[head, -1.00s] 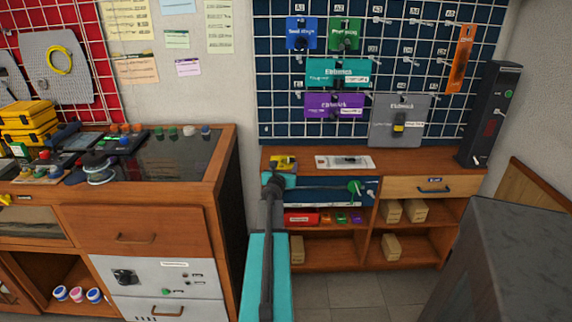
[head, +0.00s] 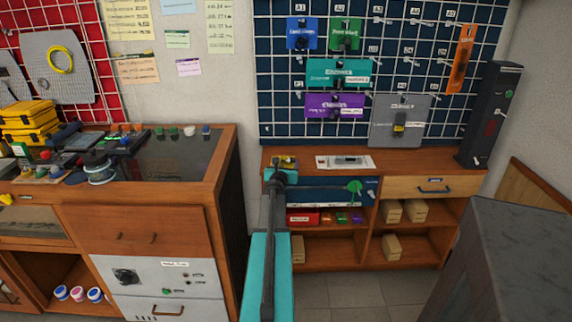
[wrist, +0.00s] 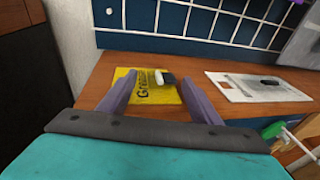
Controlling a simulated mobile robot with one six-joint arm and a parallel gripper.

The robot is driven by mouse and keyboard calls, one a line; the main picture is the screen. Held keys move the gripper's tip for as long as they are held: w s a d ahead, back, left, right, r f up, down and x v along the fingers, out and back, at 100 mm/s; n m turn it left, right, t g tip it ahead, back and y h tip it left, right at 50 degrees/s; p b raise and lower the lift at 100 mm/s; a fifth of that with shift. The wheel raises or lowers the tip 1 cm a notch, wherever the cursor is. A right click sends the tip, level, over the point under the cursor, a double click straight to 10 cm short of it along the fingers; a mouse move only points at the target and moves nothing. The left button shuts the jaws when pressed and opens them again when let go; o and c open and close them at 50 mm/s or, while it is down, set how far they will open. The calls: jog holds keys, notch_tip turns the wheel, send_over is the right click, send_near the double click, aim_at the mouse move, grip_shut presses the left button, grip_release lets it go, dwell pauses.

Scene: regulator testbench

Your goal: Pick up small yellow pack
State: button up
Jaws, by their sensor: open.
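The small yellow pack (wrist: 145,94) lies flat on the wooden bench top, with dark lettering and a black and white piece on it. In the head view the yellow pack (head: 287,161) is near the bench's left end, its near part hidden by my gripper (head: 281,176). In the wrist view my gripper (wrist: 161,88) is open, its two grey fingers apart on either side of the pack's picture. Nothing is held between them. Whether the fingers touch the pack cannot be told.
A white card with a dark item (head: 344,162) lies right of the pack. A pegboard with hanging packs (head: 338,73) rises behind the bench. A dark upright unit (head: 490,115) stands at the right end. A brown cabinet (head: 190,195) stands left of my arm.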

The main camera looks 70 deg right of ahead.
aim_at(288, 160)
jog(key=shift+x, duration=2.25)
jog(key=shift+r, duration=0.1)
jog(key=c, duration=1.2)
